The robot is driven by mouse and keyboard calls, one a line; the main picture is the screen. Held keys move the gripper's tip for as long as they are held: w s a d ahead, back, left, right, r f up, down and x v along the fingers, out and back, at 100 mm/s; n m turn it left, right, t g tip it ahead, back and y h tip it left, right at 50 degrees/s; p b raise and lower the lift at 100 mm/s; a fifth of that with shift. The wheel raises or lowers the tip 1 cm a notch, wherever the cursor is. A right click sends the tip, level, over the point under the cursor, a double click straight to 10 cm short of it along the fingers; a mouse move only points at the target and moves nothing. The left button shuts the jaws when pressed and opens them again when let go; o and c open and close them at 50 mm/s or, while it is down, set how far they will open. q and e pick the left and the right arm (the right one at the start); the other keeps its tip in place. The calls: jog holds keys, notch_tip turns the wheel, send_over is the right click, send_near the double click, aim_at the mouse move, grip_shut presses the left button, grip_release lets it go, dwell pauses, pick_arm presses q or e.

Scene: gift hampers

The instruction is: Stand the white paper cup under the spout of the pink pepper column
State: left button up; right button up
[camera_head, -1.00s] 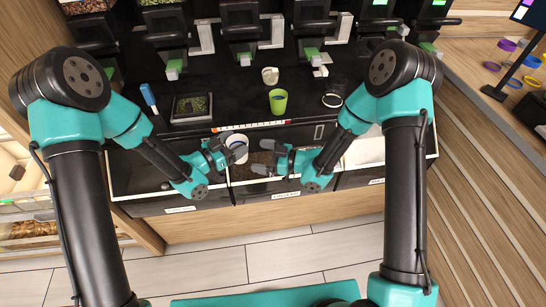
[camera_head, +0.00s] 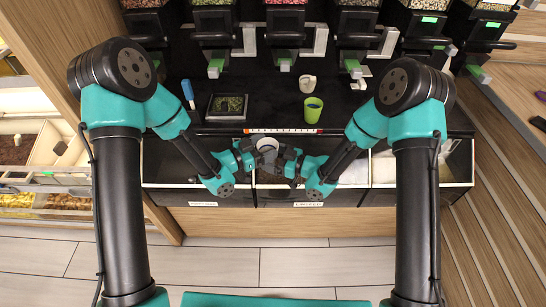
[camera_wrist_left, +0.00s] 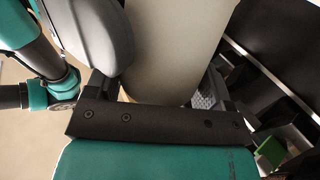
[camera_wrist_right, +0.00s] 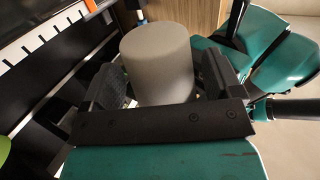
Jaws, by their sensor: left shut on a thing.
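The white paper cup (camera_head: 267,143) is held up above the open bins at the counter's front edge. My left gripper (camera_head: 256,152) is shut on it; its pale wall fills the space between the fingers in the left wrist view (camera_wrist_left: 165,50). My right gripper (camera_head: 287,160) is at the cup's right side. In the right wrist view the cup (camera_wrist_right: 158,60) stands between the right fingers, with a gap visible on one side.
Other dispenser columns stand on both sides of the pink one. The counter below the pink pepper spout looks clear.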

jog(key=c, duration=0.6)
pick_arm(q)
jog(key=o, duration=0.9)
pick_arm(e)
jog(key=shift+c, duration=0.6)
pick_arm(q)
jog(key=shift+o, duration=0.2)
jog(key=shift+a, duration=0.1)
jog(key=v, duration=1.1)
jog(key=shift+s+a, duration=0.25)
jog(key=shift+a, duration=0.1)
jog(key=shift+f, duration=0.1)
